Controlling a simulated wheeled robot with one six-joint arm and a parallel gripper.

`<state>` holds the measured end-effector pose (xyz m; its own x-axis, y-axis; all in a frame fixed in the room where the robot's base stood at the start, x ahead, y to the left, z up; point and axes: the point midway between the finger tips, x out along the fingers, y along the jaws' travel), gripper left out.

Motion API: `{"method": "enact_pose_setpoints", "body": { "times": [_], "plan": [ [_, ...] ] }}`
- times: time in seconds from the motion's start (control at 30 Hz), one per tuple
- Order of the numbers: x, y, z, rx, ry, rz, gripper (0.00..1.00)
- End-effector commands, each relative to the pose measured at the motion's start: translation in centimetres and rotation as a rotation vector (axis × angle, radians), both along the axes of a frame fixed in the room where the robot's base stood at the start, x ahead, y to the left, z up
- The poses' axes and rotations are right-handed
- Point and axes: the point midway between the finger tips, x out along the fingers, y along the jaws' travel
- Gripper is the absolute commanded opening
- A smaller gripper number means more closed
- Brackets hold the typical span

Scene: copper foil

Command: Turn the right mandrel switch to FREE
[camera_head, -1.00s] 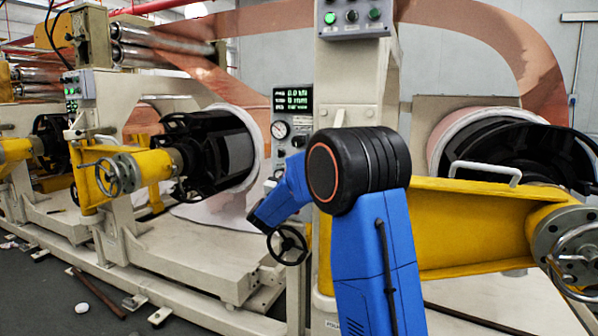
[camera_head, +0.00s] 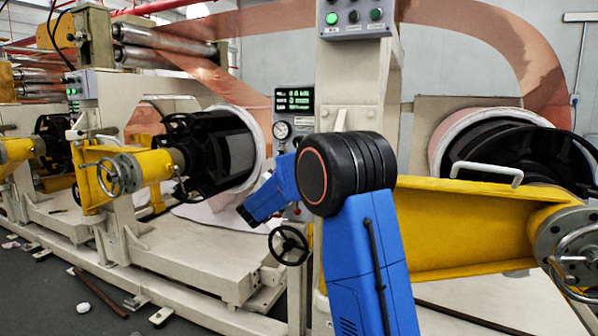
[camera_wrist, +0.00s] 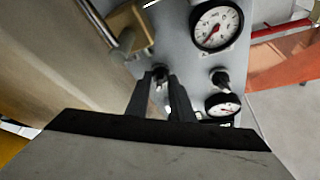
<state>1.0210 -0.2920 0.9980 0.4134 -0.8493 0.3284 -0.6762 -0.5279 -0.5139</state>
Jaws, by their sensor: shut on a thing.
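The control panel (camera_wrist: 180,50) fills the middle of the wrist view. It carries a small dark switch knob (camera_wrist: 159,74) and a second black knob (camera_wrist: 220,78) to its right. My gripper (camera_wrist: 168,82) reaches the panel with its two dark fingers shut on the first knob. The fingers hide most of that knob, so its setting and labels cannot be read. Which mandrel it belongs to is not legible. In the head view, the panel's upper part shows a green-lit display (camera_head: 293,100), and my blue arm hides my gripper.
A large gauge (camera_wrist: 216,25) and a smaller gauge (camera_wrist: 222,104) sit close to the fingers. A brass-coloured block (camera_wrist: 130,27) is at upper left. In the head view, a black handwheel (camera_head: 288,245) is below the panel and a yellow arm (camera_head: 460,225) stands to the right.

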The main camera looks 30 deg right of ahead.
Motion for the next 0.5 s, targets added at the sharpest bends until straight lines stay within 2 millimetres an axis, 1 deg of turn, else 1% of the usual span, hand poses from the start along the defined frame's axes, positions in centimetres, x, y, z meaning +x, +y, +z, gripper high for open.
{"method": "enact_pose_setpoints", "body": {
  "times": [0.2, 0.23, 0.27, 0.5],
  "plan": [
    [-0.03, 0.00, -0.02, 0.000, 0.001, -0.001, 0.00],
    [-0.03, 0.00, -0.02, 0.000, 0.001, 0.000, 0.23],
    [-0.03, 0.00, -0.02, 0.000, 0.001, 0.000, 0.26],
    [-0.02, 0.00, -0.01, 0.000, 0.001, 0.000, 0.26]
  ]
}}
